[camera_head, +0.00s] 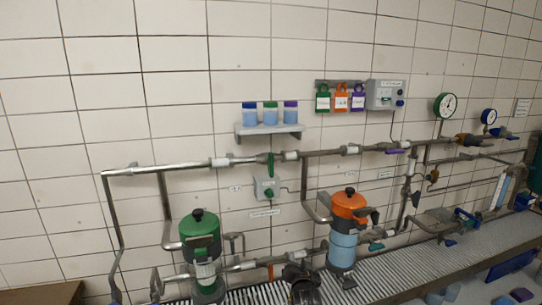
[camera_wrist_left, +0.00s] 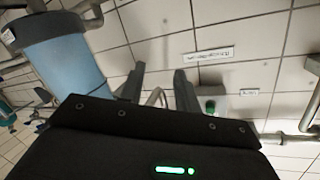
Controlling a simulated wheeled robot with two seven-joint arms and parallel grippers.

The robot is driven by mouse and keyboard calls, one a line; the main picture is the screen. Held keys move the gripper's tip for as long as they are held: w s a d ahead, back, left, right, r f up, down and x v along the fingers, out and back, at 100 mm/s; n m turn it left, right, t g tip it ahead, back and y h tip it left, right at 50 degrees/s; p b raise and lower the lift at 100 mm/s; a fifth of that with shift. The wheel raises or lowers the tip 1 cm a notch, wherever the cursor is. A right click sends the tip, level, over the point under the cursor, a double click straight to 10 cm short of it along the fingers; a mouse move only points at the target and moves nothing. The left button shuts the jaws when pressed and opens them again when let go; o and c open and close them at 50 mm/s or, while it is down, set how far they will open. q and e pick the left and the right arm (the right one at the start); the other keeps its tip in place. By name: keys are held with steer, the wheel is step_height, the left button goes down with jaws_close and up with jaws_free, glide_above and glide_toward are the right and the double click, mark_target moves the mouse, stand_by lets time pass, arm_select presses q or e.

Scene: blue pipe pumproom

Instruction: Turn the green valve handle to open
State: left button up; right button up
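The green valve handle (camera_head: 270,165) is a narrow lever on the upper wall pipe in the head view. It stands upright, across the level pipe. A second, smaller green handle (camera_head: 376,247) sits low, right of the orange-topped unit. My left gripper (camera_head: 302,262) is dark and shows at the bottom centre, below the upright handle and apart from it. In the left wrist view its two fingers (camera_wrist_left: 159,72) are spread with nothing between them. I cannot make out the upright handle in that view. My right gripper is not in view.
A grey box with a green knob (camera_head: 269,193) is below the handle; its knob also shows in the wrist view (camera_wrist_left: 210,106). The orange-topped blue canister (camera_head: 342,250) stands right of my gripper, the green-topped unit (camera_head: 200,238) left. A shelf (camera_head: 268,131) holds jars above.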

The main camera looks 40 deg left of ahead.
arm_select(q)
step_height(320, 180, up, 19)
steer(key=a+n+y+p, duration=0.2)
steer(key=a+n+y, duration=0.1)
steer(key=n, duration=0.1)
steer(key=n+g+y+p, duration=0.1)
steer(key=n+g, duration=0.1)
steer(key=n, duration=0.3)
glide_toward(272, 166)
steer(key=p+x, duration=0.3)
steer(key=x, duration=0.7)
steer(key=shift+p, duration=0.3)
steer(key=shift+w+a, duration=0.35)
steer(key=shift+a, duration=0.15)
steer(key=shift+c, duration=0.4)
jaws_close()
